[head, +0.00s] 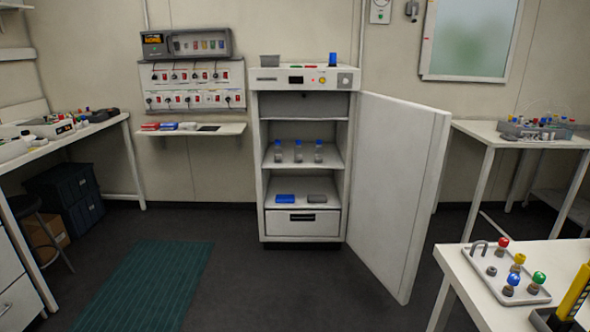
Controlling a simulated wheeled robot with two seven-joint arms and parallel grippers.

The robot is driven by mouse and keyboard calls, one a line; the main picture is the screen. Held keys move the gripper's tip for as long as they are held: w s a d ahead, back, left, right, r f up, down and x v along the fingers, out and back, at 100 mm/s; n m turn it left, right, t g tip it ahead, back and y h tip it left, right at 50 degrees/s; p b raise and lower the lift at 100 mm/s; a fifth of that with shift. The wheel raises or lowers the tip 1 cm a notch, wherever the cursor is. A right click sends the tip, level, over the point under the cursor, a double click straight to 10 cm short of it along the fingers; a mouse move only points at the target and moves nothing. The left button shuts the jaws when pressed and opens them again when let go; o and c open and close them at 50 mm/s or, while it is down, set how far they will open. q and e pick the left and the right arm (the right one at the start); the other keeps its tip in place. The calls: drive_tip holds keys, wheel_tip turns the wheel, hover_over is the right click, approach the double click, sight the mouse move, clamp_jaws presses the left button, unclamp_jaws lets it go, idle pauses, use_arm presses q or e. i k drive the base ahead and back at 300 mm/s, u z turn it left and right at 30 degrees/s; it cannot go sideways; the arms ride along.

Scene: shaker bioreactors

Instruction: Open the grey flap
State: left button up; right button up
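A grey flap (325,107) spans the top opening inside a white cabinet (255,180), just under its control panel. It looks upright and closed, with a small dark spot near its middle. The cabinet's tall white door (396,185) stands wide open to the right. Neither of my grippers is in view.
A white table (480,285) with a tray (497,283) is at front right. A green mat (150,280) lies on the clear floor.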

sight(272, 103)
drive_tip(key=i, duration=2.9)
drive_tip(key=z, duration=0.65)
drive_tip(key=i, duration=0.55)
drive_tip(key=u, duration=1.65)
